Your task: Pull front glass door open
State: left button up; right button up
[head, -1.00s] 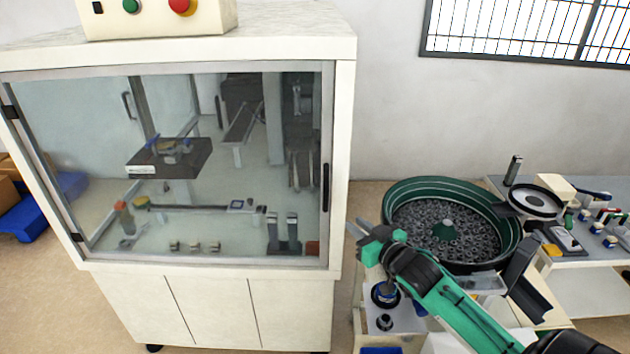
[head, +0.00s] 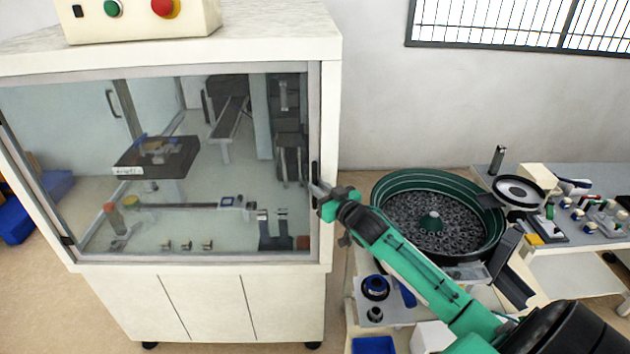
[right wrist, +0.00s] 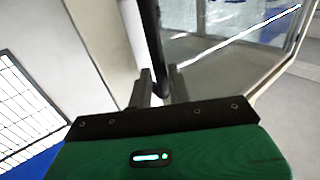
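The front glass door (head: 235,185) of the white cabinet is closed in its grey frame. Its dark vertical handle (head: 315,172) is on the door's right edge and also shows in the right wrist view (right wrist: 152,35). My right gripper (head: 318,195) is at the lower part of this handle. In the right wrist view the two fingers (right wrist: 160,88) stand close together, one on each side of the dark bar, and look shut on it. The exact contact is hard to see. My left gripper is not in view.
A green bowl feeder (head: 378,205) full of small parts stands right of the cabinet, beside my right arm. A grey table (head: 590,245) with small items is farther right. A control box (head: 140,25) sits on the cabinet top. Floor shows in front of the cabinet.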

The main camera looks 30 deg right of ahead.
jog(key=shift+w, duration=1.3)
grip_shut()
jog(key=shift+s+a, duration=0.1)
